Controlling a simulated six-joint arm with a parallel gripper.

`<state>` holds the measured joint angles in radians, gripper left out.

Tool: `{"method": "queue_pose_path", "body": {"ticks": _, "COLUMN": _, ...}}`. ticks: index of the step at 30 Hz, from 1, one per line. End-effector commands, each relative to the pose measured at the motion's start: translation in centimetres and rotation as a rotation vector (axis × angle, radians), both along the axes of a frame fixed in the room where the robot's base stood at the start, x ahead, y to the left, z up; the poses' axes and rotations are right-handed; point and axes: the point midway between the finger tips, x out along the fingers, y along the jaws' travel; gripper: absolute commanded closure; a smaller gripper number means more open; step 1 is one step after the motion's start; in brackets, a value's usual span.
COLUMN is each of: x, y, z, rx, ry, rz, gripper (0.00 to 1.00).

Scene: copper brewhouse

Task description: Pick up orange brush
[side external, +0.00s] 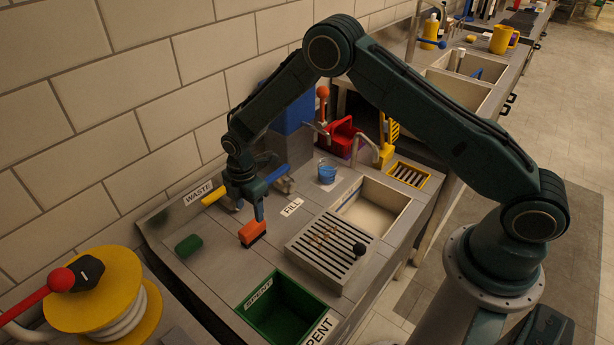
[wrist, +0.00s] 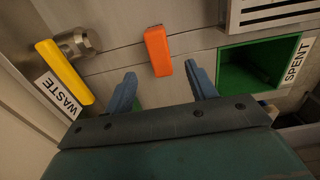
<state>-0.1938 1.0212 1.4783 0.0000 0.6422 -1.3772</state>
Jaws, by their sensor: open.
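The orange brush (side external: 252,232) lies on the grey counter, its dark bristle side showing along its lower edge in the side view. In the wrist view the orange brush (wrist: 158,51) lies ahead of the fingertips, between their lines. My gripper (side external: 250,200) is above the counter close to the brush, pointing down. In the wrist view my gripper (wrist: 160,82) has its two blue fingers spread wide with nothing between them. The brush looks apart from both fingers.
A green SPENT bin (side external: 282,308) is sunk in the counter in front. A slatted drain grate (side external: 332,250) lies to the right. A green block (side external: 188,245) lies to the left. A yellow handle (wrist: 64,71) lies by the WASTE label. Counter around the brush is clear.

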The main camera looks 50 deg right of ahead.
Motion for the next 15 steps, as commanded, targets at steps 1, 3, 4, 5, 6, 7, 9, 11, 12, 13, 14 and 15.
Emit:
{"method": "queue_pose_path", "body": {"ticks": 1, "x": -0.1, "y": 0.0, "z": -0.9, "rx": -0.001, "ry": 0.003, "rz": 0.000, "gripper": 0.44}}
{"method": "queue_pose_path", "body": {"ticks": 3, "x": -0.1, "y": 0.0, "z": -2.0, "rx": 0.000, "ry": 0.002, "rz": 0.000, "gripper": 0.44}}
{"method": "queue_pose_path", "body": {"ticks": 4, "x": -0.1, "y": 0.0, "z": -2.4, "rx": -0.001, "ry": 0.003, "rz": 0.000, "gripper": 0.44}}
{"method": "queue_pose_path", "body": {"ticks": 5, "x": -0.1, "y": 0.0, "z": -2.8, "rx": -0.001, "ry": 0.003, "rz": 0.000, "gripper": 0.44}}
{"method": "queue_pose_path", "body": {"ticks": 6, "x": 0.0, "y": 0.0, "z": -3.2, "rx": 0.000, "ry": 0.002, "rz": 0.000, "gripper": 0.44}}
{"method": "queue_pose_path", "body": {"ticks": 7, "x": 0.0, "y": 0.0, "z": -3.5, "rx": 0.000, "ry": 0.001, "rz": 0.000, "gripper": 0.44}}
{"method": "queue_pose_path", "body": {"ticks": 9, "x": 0.0, "y": 0.0, "z": -4.2, "rx": 0.000, "ry": 0.000, "rz": 0.000, "gripper": 0.44}}
{"method": "queue_pose_path", "body": {"ticks": 11, "x": 0.0, "y": 0.0, "z": -4.5, "rx": 0.000, "ry": 0.000, "rz": 0.000, "gripper": 0.44}}
{"method": "queue_pose_path", "body": {"ticks": 12, "x": 0.0, "y": 0.0, "z": -4.7, "rx": 0.000, "ry": 0.000, "rz": 0.000, "gripper": 0.44}}
{"method": "queue_pose_path", "body": {"ticks": 13, "x": 0.0, "y": 0.0, "z": -4.7, "rx": 0.000, "ry": 0.000, "rz": 0.000, "gripper": 0.44}}
{"method": "queue_pose_path", "body": {"ticks": 14, "x": 0.0, "y": 0.0, "z": -4.8, "rx": 0.000, "ry": 0.000, "rz": 0.000, "gripper": 0.44}}
{"method": "queue_pose_path", "body": {"ticks": 15, "x": 0.0, "y": 0.0, "z": -4.8, "rx": 0.000, "ry": 0.000, "rz": 0.000, "gripper": 0.44}}
